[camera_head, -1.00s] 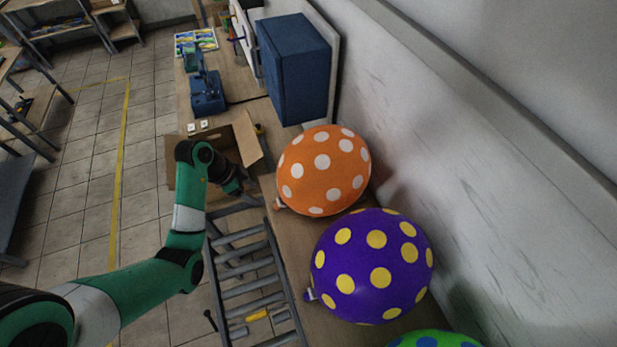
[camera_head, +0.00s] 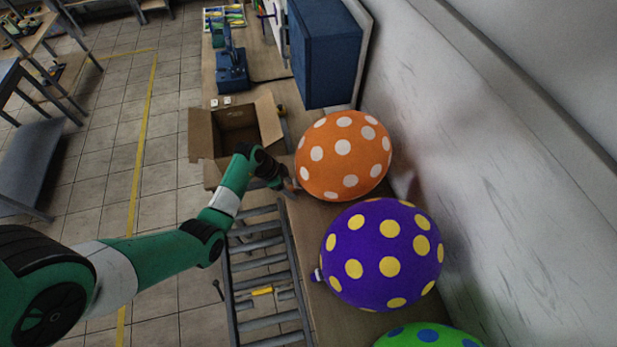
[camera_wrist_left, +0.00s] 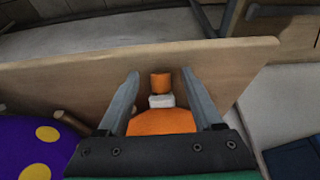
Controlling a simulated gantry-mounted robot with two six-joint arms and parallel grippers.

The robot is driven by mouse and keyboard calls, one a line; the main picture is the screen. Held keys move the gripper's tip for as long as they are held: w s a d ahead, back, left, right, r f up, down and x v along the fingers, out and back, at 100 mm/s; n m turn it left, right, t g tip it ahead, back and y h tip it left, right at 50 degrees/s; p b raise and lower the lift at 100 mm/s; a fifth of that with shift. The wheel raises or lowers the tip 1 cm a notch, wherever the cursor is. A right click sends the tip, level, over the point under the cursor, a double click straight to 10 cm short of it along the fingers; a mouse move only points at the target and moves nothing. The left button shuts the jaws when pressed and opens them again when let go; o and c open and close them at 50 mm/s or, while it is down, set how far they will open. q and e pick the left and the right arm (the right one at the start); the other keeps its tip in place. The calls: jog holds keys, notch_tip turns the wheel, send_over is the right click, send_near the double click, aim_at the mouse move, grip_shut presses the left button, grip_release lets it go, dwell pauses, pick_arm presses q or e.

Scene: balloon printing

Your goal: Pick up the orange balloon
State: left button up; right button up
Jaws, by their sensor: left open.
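The orange balloon (camera_head: 343,155) with white dots rests on the wooden bench against the wall, its neck pointing left. My left gripper (camera_head: 288,184) is at the balloon's neck end. In the left wrist view the gripper (camera_wrist_left: 160,90) is open. Its two fingers stand on either side of the balloon's white collar (camera_wrist_left: 161,101) and orange neck tip (camera_wrist_left: 160,82), with gaps on both sides. Part of the orange body (camera_wrist_left: 161,122) shows between the fingers. My right gripper is not in view.
A purple balloon (camera_head: 383,254) with yellow dots lies close beside the orange one, with a green balloon (camera_head: 428,336) nearer. A blue cabinet (camera_head: 325,60) stands behind.

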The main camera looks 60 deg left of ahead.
pick_arm(q)
grip_shut()
dwell(0.3)
notch_tip(320, 180, up, 10)
dwell(0.5)
dwell(0.5)
